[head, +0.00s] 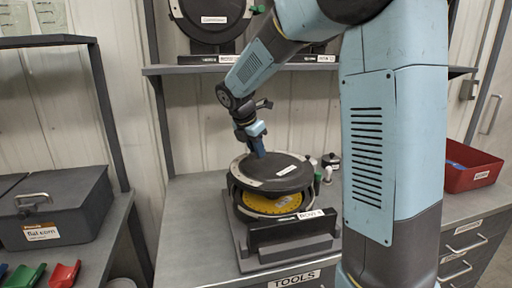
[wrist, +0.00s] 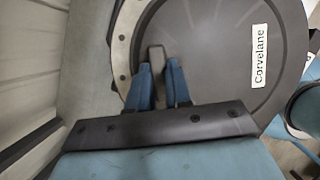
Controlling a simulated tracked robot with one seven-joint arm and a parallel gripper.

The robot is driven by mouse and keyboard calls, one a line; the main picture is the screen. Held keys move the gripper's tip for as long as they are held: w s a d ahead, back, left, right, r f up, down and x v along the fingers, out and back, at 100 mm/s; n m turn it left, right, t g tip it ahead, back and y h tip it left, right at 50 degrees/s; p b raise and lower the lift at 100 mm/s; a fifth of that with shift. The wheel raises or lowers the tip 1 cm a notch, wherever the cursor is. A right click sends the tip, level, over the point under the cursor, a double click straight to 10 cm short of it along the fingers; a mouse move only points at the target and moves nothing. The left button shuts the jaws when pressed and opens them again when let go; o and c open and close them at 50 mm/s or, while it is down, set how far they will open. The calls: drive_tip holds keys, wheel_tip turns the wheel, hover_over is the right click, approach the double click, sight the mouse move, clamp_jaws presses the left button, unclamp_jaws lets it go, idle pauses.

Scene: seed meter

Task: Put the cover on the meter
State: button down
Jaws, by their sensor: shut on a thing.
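The cover (head: 275,170) is a dark round disc with a white label, lying level at the top of the meter. The meter (head: 243,215) is a dark round housing with a pale rim, and a yellow disc (head: 268,204) shows through its open front. My gripper (head: 258,150) is above the cover, shut on its grey handle (wrist: 157,56). In the wrist view the cover (wrist: 215,50) fills the upper right, and the meter's bolted pale rim (wrist: 123,45) shows along its left. I cannot tell whether the cover touches the rim.
The meter stands on a grey bench (head: 190,235). A small knobbed part (head: 330,161) and a green-topped item stand behind it. A red bin (head: 470,165) is at right, a dark toolbox (head: 60,208) at left. Another round unit (head: 212,20) sits on the shelf above.

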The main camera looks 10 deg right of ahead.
sight(257, 159)
drive_tip(key=shift+d+f, duration=0.2)
drive_tip(key=shift+f, duration=1.85)
drive_tip(key=shift+d+f, duration=0.1)
drive_tip(key=shift+f, duration=0.3)
idle(0.6)
drive_tip(key=shift+f, duration=0.55)
idle(1.3)
drive_tip(key=c, duration=1)
unclamp_jaws()
drive_tip(key=shift+c, duration=0.3)
drive_tip(key=shift+r, duration=4.75)
drive_tip(key=shift+s, duration=0.1)
